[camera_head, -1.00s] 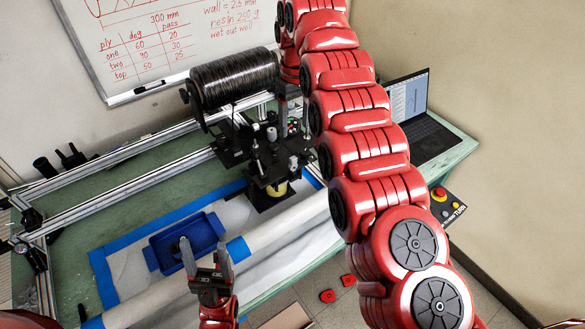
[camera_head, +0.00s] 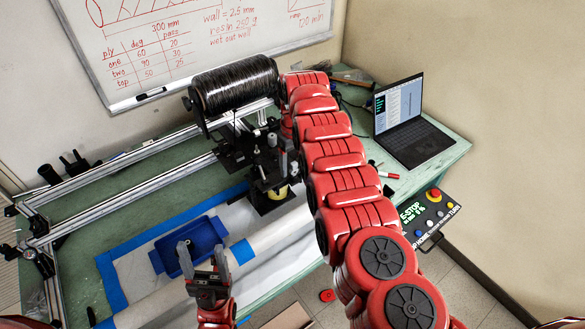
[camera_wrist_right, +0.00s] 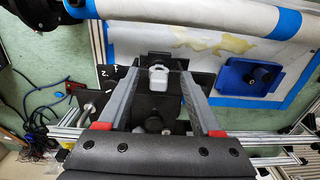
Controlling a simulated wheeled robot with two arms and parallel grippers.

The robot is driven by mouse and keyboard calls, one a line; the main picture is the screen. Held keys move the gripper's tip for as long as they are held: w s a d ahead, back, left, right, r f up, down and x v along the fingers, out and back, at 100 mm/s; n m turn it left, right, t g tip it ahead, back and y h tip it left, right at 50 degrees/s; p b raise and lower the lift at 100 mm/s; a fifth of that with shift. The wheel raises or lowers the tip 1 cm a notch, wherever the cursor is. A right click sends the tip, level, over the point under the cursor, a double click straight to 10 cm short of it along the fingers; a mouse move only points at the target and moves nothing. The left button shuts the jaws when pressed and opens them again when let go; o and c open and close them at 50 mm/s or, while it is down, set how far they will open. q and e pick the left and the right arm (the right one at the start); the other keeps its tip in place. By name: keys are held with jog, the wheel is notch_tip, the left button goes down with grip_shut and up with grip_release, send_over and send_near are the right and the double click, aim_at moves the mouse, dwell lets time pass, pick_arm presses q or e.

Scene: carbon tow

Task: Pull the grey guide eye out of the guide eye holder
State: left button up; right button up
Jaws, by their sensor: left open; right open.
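A light grey block that looks like the guide eye (camera_wrist_right: 159,80) sits in the black guide eye holder (camera_wrist_right: 153,108) in the right wrist view. My right gripper (camera_wrist_right: 160,70) is open, with one finger on each side of the block; I cannot tell whether either touches it. My left gripper (camera_head: 203,262) is open and empty near the front of the bench, in front of the blue tray (camera_head: 207,228).
A black fibre spool (camera_head: 235,85) stands above the carriage, and metal rails (camera_head: 110,205) run to the left. A white roller (camera_head: 265,236) lies along the bench front. A laptop (camera_head: 405,110) and an e-stop panel (camera_head: 430,215) are at the right.

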jog(key=shift+d, duration=0.15)
jog(key=c, duration=0.4)
grip_shut()
jog(key=shift+r, duration=0.15)
